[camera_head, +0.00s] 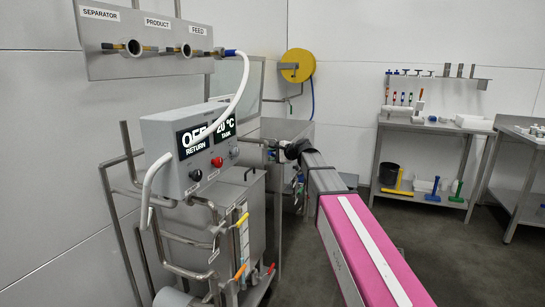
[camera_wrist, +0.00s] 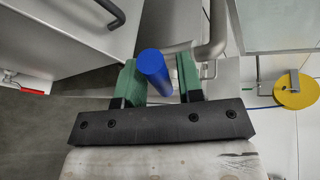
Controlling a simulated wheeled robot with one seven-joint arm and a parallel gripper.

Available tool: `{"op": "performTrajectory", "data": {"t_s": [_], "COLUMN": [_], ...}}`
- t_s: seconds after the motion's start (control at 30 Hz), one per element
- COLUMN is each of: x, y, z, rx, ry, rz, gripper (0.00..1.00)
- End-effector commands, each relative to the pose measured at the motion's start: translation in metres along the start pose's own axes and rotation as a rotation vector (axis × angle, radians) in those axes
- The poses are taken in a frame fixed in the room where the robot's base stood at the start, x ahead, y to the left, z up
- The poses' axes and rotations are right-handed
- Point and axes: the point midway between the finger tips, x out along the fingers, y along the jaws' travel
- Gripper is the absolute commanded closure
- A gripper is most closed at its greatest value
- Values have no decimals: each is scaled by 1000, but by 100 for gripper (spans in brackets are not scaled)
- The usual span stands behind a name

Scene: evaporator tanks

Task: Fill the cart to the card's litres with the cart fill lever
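A blue cylindrical handle (camera_wrist: 154,70) stands between the two green fingers of my gripper (camera_wrist: 160,78) in the wrist view. The fingers sit close to it on both sides, but I cannot tell whether they press on it. No label on this handle shows, so I cannot confirm that it is the cart fill lever. In the head view my dark wrist end reaches beside the steel tank and hides most of the area there. I cannot make out the card or its litres, nor clearly the cart.
A grey control box (camera_head: 185,165) shows "OFF RETURN" and "20 °C TANK". Valves with yellow (camera_head: 242,220) and red (camera_head: 271,268) handles sit by the steel tank (camera_head: 253,240). A yellow hose reel (camera_head: 297,65) hangs on the back wall.

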Motion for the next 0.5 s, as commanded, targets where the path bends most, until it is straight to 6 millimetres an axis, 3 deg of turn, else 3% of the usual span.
{"op": "performTrajectory", "data": {"t_s": [0.33, 0.5], "x": [-2, -21], "y": [0, 1], "z": [1, 2], "rx": [-1, -1], "ry": [-1, 0], "rz": [0, -1], "gripper": [56, 56]}}
